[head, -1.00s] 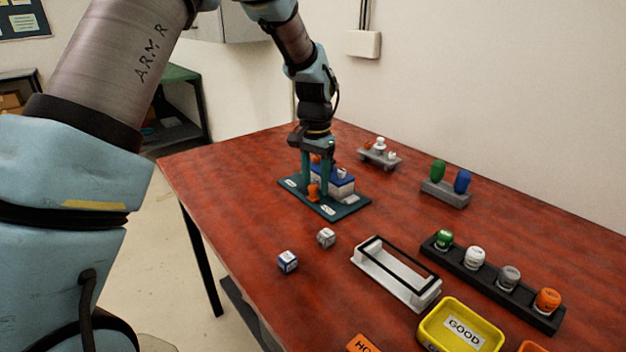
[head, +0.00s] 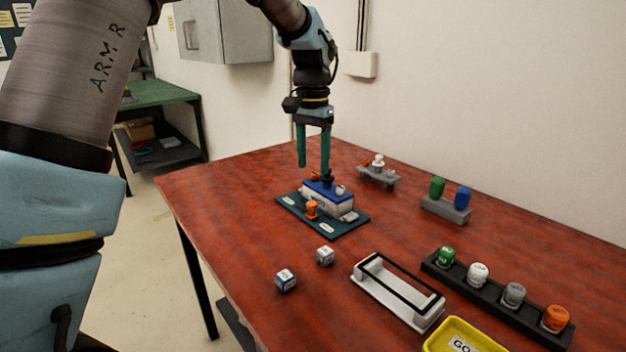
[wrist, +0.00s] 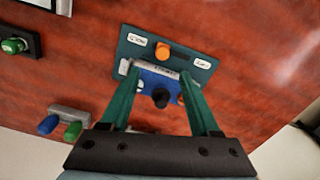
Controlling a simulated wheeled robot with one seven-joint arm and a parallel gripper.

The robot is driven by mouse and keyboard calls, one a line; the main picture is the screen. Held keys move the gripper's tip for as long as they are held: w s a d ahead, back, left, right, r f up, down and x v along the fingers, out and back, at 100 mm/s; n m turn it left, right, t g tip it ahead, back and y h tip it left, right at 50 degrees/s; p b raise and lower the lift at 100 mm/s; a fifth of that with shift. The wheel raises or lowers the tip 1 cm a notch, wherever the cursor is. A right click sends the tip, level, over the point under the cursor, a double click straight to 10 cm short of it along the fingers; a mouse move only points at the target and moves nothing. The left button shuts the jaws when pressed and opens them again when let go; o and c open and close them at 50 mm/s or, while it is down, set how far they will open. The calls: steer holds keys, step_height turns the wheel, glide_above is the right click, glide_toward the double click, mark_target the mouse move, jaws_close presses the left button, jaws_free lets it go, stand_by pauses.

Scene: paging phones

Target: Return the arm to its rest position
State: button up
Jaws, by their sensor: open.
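My gripper (head: 313,168) has two green fingers and is open and empty. It hangs above a white and blue box (head: 328,197) that stands on a dark teal mat (head: 290,203). An orange peg (head: 311,209) stands on the mat in front of the box, and a dark knob sits on the box top. In the wrist view, the fingers (wrist: 163,96) spread on either side of the blue box top (wrist: 160,80), with the dark knob between them. My arm is bent down over the far left part of the red table (head: 240,190).
Two small cubes (head: 286,279) lie left of a white frame with a black rim (head: 398,292). A black rack (head: 495,291) holds several coloured jars. A grey stand (head: 446,209) with a green and a blue peg is at the right. A yellow tray (head: 468,335) is at the front.

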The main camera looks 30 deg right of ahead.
steer(key=shift+r, duration=0.45)
steer(key=w+a+f+n, duration=0.1)
steer(key=a+f+n, duration=0.15)
steer(key=a, duration=0.85)
steer(key=w+a+f+n, duration=0.15)
steer(key=a+n, duration=0.25)
steer(key=a, duration=0.8)
steer(key=s+a+f+n, duration=0.2)
steer(key=s+a, duration=0.2)
steer(key=a, duration=0.3)
steer(key=s+a+f+n+t, duration=0.1)
steer(key=s+a+f+n, duration=0.1)
steer(key=a, duration=0.6)
steer(key=s+n, duration=0.1)
steer(key=s, duration=0.1)
steer(key=shift+s+a+t, duration=0.3)
